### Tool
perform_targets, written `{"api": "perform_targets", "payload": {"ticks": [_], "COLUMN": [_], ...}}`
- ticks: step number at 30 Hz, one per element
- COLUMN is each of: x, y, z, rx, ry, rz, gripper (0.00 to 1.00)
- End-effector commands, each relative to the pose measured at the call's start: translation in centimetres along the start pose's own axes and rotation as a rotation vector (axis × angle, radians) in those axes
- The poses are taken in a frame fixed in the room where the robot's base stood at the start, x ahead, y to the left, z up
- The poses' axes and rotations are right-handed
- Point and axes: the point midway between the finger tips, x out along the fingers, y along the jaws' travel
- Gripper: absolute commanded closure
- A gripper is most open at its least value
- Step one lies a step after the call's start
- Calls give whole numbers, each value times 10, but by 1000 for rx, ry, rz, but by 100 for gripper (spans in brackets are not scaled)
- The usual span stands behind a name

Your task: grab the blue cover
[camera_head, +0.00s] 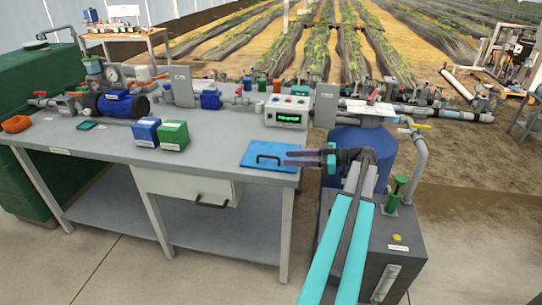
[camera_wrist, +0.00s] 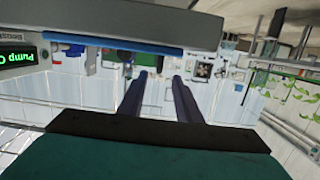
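The blue cover (camera_head: 258,150) is a flat blue panel with a dark handle (camera_head: 268,157), lying at the right front corner of the grey workbench. In the wrist view, a thin blue strip (camera_wrist: 120,47) along the grey bench edge looks like the cover seen nearly edge-on. My gripper (camera_head: 290,157) points left, with its fingertips at the cover's right edge in the head view. In the wrist view, its two dark fingers (camera_wrist: 161,77) are spread apart with nothing between them. I cannot tell how high the fingers are above the cover. The handle does not show clearly in the wrist view.
A control box with a green display (camera_head: 287,110) stands behind the cover. A blue box (camera_head: 146,132) and a green box (camera_head: 174,135) stand to its left. A blue tank (camera_head: 362,150) and pipes are behind my arm. The bench top (camera_head: 215,153) left of the cover is clear.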

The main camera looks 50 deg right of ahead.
Motion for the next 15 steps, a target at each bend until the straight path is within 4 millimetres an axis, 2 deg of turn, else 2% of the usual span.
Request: {"api": "perform_targets", "payload": {"ticks": [3,7,15], "x": [19,34,44], "y": [-1,-1,0], "z": [-1,-1,-1], "rx": [0,0,-1], "ry": [0,0,0], "rz": [-2,-2,-1], "gripper": [69,69,69]}}
